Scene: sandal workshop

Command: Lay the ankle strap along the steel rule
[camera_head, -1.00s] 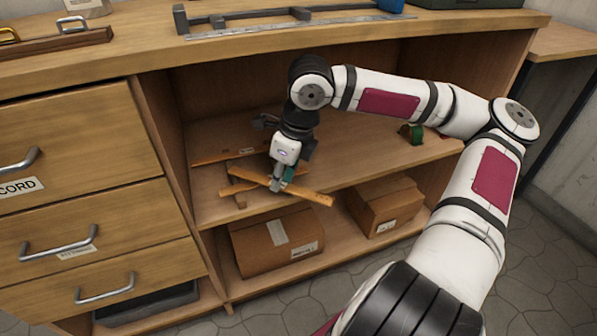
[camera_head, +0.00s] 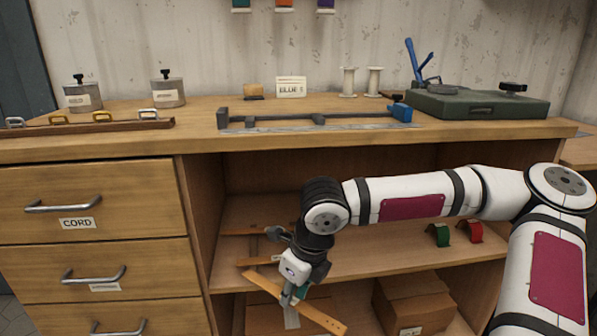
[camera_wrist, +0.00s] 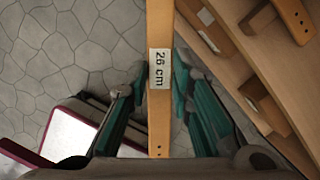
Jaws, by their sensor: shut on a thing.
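A tan ankle strap (camera_head: 322,318) with punched holes is held in my gripper (camera_head: 291,298), in front of the lower shelf opening. In the wrist view the strap (camera_wrist: 160,118) runs upright between the teal fingers (camera_wrist: 158,92) and bears a "26 cm" label. The fingers close on it near the label. In the head view the strap slants down to the right. The steel rule (camera_head: 340,129) lies flat along the front of the bench top, in front of a dark bar with a blue end. It is well above my gripper, and nothing lies on it.
Other straps (camera_head: 260,261) lie on the middle shelf (camera_head: 375,260), with a green (camera_head: 439,235) and a red (camera_head: 470,231) piece to the right. Cardboard boxes (camera_head: 415,305) stand below. The bench edge (camera_head: 300,141) overhangs the shelves. A green case (camera_head: 478,104) stands right of the rule.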

